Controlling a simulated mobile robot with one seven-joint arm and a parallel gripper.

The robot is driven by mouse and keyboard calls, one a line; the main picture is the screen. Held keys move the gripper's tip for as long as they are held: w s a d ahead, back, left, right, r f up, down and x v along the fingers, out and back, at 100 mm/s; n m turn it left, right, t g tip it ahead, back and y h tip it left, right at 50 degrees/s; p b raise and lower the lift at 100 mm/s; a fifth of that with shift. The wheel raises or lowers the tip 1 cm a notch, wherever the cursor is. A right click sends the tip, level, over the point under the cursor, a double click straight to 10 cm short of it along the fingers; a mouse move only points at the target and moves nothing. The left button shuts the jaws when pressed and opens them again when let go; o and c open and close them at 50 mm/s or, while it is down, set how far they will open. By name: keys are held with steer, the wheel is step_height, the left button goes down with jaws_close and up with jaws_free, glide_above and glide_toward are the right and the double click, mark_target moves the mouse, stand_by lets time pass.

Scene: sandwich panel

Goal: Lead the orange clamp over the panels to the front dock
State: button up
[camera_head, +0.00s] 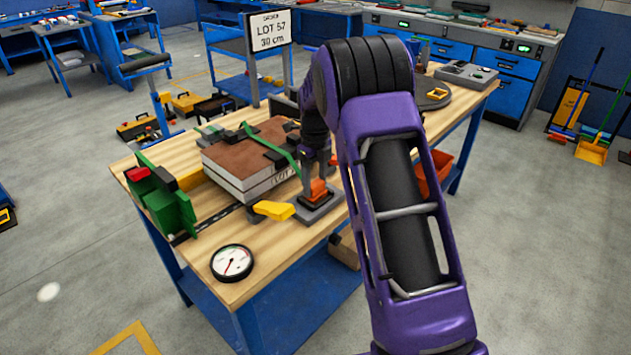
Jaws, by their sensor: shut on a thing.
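The panels (240,147) lie stacked on the wooden workbench, with a brown top, pale sides and partly hidden lettering. A green strap (262,141) with dark pieces crosses their top. My gripper (317,178) points down just right of the stack, shut on the orange clamp (318,190). The clamp is low over a grey block (322,207) that looks like a dock at the bench's near edge. I cannot tell whether the clamp touches it. My gripper and arm hide part of the clamp and the bench behind.
A yellow handle (273,210) and a round dial gauge (232,263) are on the near bench side. A green fixture with a red end (165,200) stands at the left. A red bin (435,172) is right of my arm. A lot sign (269,30) rises behind.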

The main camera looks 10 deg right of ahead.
steer(key=o, duration=1.5)
step_height(320, 180, up, 18)
steer(key=shift+f+p, duration=0.25)
steer(key=shift+p, duration=0.7)
